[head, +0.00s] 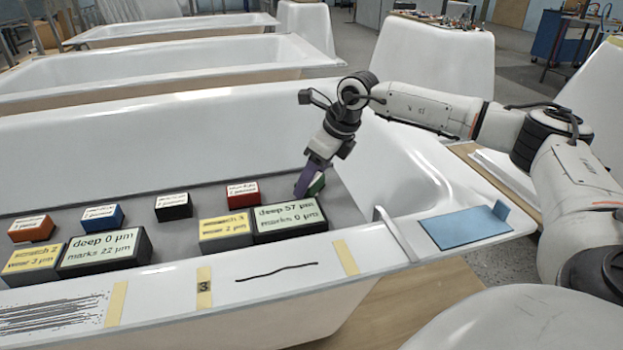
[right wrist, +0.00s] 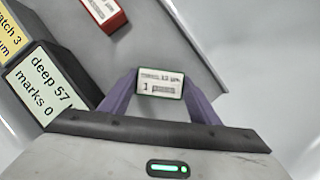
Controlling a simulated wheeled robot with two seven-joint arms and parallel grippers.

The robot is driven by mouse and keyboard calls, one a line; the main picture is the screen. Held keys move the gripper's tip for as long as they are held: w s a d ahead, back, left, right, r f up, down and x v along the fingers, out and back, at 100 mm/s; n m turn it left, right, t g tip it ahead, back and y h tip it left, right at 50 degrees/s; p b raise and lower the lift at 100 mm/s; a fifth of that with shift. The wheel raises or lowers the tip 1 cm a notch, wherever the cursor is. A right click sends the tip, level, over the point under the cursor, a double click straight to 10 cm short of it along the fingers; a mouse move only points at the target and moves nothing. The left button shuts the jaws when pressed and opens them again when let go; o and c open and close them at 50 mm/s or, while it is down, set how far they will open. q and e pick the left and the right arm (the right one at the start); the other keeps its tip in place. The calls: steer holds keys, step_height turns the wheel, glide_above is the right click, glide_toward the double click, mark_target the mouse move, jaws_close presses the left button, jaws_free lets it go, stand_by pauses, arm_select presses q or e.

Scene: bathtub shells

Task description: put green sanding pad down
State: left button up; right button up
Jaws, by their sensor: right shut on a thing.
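The green sanding pad (head: 317,185) is a small block with a white label on top, at the right end of the grey board (head: 345,210) in the white tub. My right gripper (head: 309,188) reaches down over the tub with its purple fingers shut on the pad. In the right wrist view the pad (right wrist: 160,87) sits between the two fingertips, its label facing the camera. I cannot tell whether its underside touches the board. My left gripper is not in view.
A dark box reading "deep 57 µm, marks 0 µm" (head: 290,218) stands just in front of the pad. A red block (head: 243,194) is to the left, with black (head: 174,207), blue (head: 102,217) and orange (head: 31,229) blocks beyond. A blue sheet (head: 468,228) lies on the right rim.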

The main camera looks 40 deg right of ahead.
steer(key=o, duration=0.9)
steer(key=p+v, duration=0.2)
steer(key=v, duration=1)
steer(key=shift+s, duration=0.1)
